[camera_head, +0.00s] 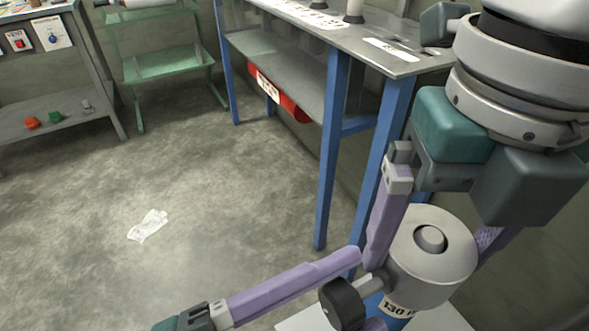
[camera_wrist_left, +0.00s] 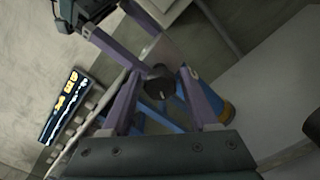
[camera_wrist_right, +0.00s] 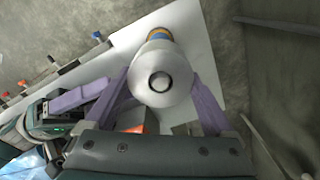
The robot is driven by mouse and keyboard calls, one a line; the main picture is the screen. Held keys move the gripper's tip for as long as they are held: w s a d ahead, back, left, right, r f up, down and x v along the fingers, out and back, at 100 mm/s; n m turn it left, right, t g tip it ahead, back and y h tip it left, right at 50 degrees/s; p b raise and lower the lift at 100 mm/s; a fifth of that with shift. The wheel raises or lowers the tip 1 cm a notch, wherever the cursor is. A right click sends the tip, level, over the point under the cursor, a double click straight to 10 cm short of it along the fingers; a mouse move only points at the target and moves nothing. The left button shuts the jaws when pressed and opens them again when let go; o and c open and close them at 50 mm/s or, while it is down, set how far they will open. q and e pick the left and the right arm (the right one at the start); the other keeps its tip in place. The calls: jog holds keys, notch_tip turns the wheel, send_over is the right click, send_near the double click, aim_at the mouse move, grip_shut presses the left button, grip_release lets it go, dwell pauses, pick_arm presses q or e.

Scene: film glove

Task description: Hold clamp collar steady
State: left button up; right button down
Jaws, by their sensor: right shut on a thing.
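The clamp collar is a silver round body (camera_head: 432,272) with a small raised cap, on top of a blue column (camera_head: 388,312). A side rod carries a black knob (camera_head: 343,303). My right gripper (camera_head: 430,252) comes from above and is shut on the collar, one purple finger on each side. The right wrist view shows the collar (camera_wrist_right: 162,62) between those fingers. My left gripper (camera_head: 360,290) comes from the lower left with its fingers apart, on either side of the knob. In the left wrist view the knob (camera_wrist_left: 160,84) sits between the fingers with small gaps.
The column stands over a white base (camera_head: 300,319). A blue-legged table (camera_head: 337,150) with a grey top stands close behind. A white glove-like cloth (camera_head: 148,226) lies on the floor. A green rack (camera_head: 165,62) and a workbench (camera_head: 60,118) stand farther back.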

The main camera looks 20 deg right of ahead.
pick_arm(q)
jog(key=shift+o, duration=1)
jog(key=shift+a, duration=0.1)
jog(key=s+a, duration=0.1)
jog(key=a, duration=1)
jog(key=shift+s+a, duration=0.35)
jog(key=shift+s, duration=0.05)
jog(key=d+n, duration=0.3)
jog(key=w+d+n, duration=0.1)
jog(key=d+n, duration=0.6)
jog(key=shift+w+d, duration=0.15)
jog(key=shift+w, duration=0.2)
